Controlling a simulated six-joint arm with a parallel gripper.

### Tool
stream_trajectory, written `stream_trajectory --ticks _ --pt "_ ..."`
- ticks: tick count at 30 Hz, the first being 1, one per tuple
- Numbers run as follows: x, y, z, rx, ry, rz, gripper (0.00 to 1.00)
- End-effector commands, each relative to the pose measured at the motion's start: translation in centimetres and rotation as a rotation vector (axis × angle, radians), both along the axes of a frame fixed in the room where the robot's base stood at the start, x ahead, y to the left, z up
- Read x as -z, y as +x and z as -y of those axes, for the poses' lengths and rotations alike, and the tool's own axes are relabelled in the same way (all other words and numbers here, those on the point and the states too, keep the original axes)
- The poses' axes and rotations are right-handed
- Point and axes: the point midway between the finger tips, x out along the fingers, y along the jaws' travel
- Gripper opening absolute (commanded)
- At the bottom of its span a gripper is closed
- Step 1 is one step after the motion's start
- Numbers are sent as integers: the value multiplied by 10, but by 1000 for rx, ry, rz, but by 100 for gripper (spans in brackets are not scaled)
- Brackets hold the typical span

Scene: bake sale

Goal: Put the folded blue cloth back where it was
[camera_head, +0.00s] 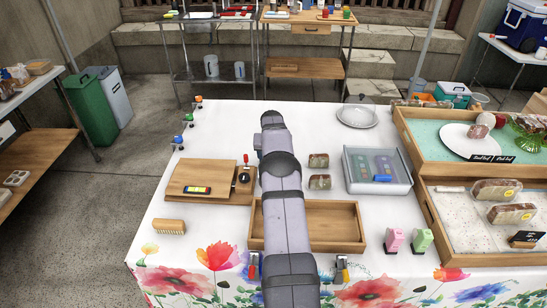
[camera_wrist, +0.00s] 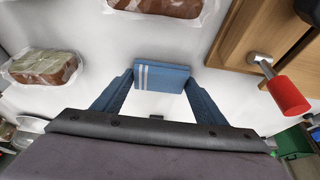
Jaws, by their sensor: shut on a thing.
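The folded blue cloth (camera_wrist: 165,77), with white stripes near its left end, is in the wrist view between the two blue fingers of my gripper (camera_wrist: 159,78). The fingers are shut on its two ends. White table cover lies behind it; I cannot tell whether the cloth touches the table. In the head view my arm hides both the gripper fingers and the cloth.
Two wrapped loaves (camera_head: 318,160) lie right of my arm, with a grey tub (camera_head: 398,188) beyond. A wooden tray (camera_head: 345,247) lies below my arm. White cloth is clear toward the back left.

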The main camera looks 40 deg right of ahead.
Motion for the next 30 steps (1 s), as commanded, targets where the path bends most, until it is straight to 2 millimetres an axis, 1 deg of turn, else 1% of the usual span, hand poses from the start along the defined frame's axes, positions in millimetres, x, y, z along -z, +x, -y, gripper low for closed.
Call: stream_trajectory --ticks 8,12,13,14,15,24,30 --pt "2 0 0 0 -1 1 45" --pt "6 0 0 0 -1 1 45" --pt "6 0 0 0 -1 1 68" --pt "5 0 0 0 -1 1 75" --pt "4 0 0 0 -1 1 84" --pt "4 0 0 0 -1 1 84" --pt "-3 0 0 0 -2 2 84"
